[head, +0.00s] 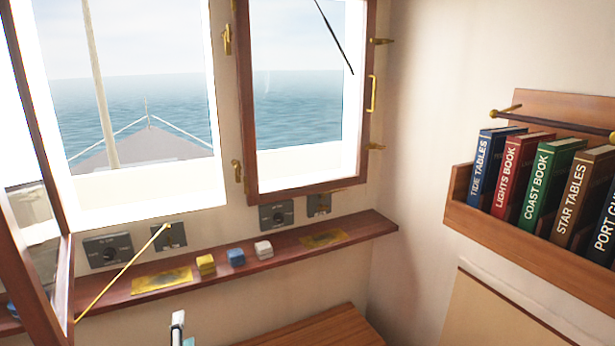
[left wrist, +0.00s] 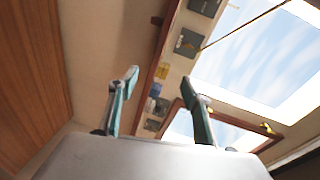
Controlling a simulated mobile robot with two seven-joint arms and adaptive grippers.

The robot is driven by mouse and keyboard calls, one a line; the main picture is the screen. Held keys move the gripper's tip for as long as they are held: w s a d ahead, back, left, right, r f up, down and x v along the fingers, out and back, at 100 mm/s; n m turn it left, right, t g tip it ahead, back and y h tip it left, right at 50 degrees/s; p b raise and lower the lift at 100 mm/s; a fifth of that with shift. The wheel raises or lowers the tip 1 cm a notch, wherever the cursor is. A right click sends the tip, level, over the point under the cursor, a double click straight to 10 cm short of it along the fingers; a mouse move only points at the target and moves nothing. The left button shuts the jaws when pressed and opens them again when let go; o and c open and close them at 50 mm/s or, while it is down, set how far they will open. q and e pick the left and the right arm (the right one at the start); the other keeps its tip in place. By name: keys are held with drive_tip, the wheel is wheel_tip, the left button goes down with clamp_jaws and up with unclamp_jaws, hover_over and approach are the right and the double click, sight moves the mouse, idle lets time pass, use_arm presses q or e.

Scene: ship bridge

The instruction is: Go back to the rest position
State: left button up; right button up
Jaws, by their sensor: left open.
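My left gripper shows at the bottom edge of the head view (head: 181,332), where only its pale and teal fingertips come into the picture. They are in front of and below the long wooden shelf (head: 215,275). In the left wrist view my left gripper (left wrist: 160,82) has its two teal fingers apart, with nothing between them. The shelf, wall panels and windows lie beyond the fingers there. My right gripper is in neither view.
A yellow block (head: 205,265), a blue block (head: 236,257) and a white block (head: 263,249) stand on the shelf. An opened window frame (head: 40,250) with a brass stay (head: 120,275) juts in at left. A book rack (head: 470,219) hangs at right. A wooden surface (head: 320,330) lies below.

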use_arm(q)
drive_tip(key=s+d+f+n+g+h, duration=0.1)
drive_tip(key=s+f+g+h, duration=0.2)
drive_tip(key=f, duration=0.7)
drive_tip(key=s+d+f+n+g+h, duration=0.1)
drive_tip(key=s+d+f+n+h, duration=0.1)
drive_tip(key=s+f, duration=0.5)
drive_tip(key=s+d+f+n+g+h, duration=0.1)
drive_tip(key=s+f+n, duration=0.4)
drive_tip(key=s, duration=0.8)
wheel_tip(320, 180, down, 3)
drive_tip(key=shift+s+d+f+n+h, duration=0.1)
drive_tip(key=shift+s+d+n+h, duration=0.15)
drive_tip(key=shift+d+h, duration=0.45)
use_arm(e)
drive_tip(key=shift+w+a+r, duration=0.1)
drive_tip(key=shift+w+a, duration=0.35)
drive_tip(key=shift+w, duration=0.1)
use_arm(q)
drive_tip(key=shift+a, duration=0.1)
